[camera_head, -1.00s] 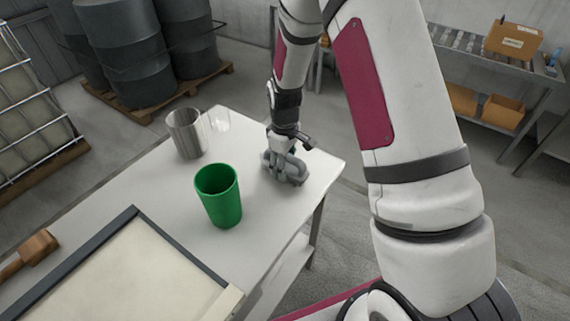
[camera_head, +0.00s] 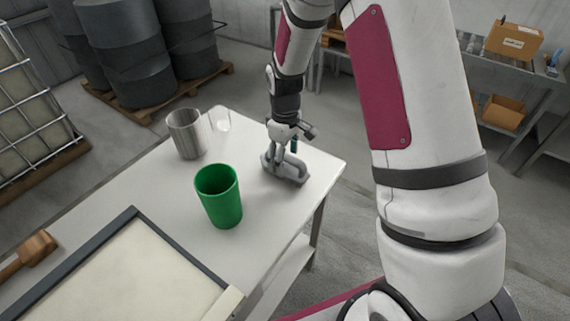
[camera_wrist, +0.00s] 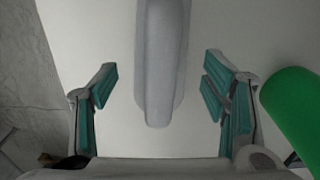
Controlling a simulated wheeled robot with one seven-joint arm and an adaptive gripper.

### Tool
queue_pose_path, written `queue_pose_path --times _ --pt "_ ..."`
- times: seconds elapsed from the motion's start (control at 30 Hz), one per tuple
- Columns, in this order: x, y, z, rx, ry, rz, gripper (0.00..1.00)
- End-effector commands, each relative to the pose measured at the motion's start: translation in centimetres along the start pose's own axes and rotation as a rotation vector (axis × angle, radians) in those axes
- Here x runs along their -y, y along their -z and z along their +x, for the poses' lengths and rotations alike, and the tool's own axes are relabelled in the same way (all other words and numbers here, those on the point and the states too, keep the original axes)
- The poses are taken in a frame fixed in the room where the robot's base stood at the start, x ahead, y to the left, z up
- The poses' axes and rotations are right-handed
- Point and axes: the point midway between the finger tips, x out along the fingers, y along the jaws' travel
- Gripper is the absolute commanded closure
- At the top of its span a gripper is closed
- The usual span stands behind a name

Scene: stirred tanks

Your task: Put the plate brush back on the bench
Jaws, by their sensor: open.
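The plate brush, a grey block with a raised handle (camera_head: 291,172), rests on the white bench (camera_head: 268,212) near its far right corner. In the wrist view the long grey handle (camera_wrist: 161,65) runs down from the top edge, between the teal finger pads. My gripper (camera_head: 289,146) is open just above the brush. In the wrist view the pads of my gripper (camera_wrist: 160,90) stand wide on either side of the handle with clear gaps. The underside of the brush is hidden.
A green cup (camera_head: 219,196) stands left of the brush, close to the right finger in the wrist view (camera_wrist: 295,108). A metal beaker (camera_head: 186,134) and a clear glass (camera_head: 220,120) stand behind. A framed tray (camera_head: 130,275) and a wooden mallet (camera_head: 28,255) lie nearer.

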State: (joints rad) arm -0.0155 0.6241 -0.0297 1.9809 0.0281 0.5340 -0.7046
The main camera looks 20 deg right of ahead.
Motion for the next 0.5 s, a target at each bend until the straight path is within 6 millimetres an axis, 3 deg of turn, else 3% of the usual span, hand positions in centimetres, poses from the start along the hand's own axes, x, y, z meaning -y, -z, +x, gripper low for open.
queue_pose_path --times 0.23,0.5 --pt "-0.1 0.1 -5.2 -0.004 -0.003 0.002 0.32" --pt "0.0 0.0 -8.2 -0.001 0.000 0.002 0.32"
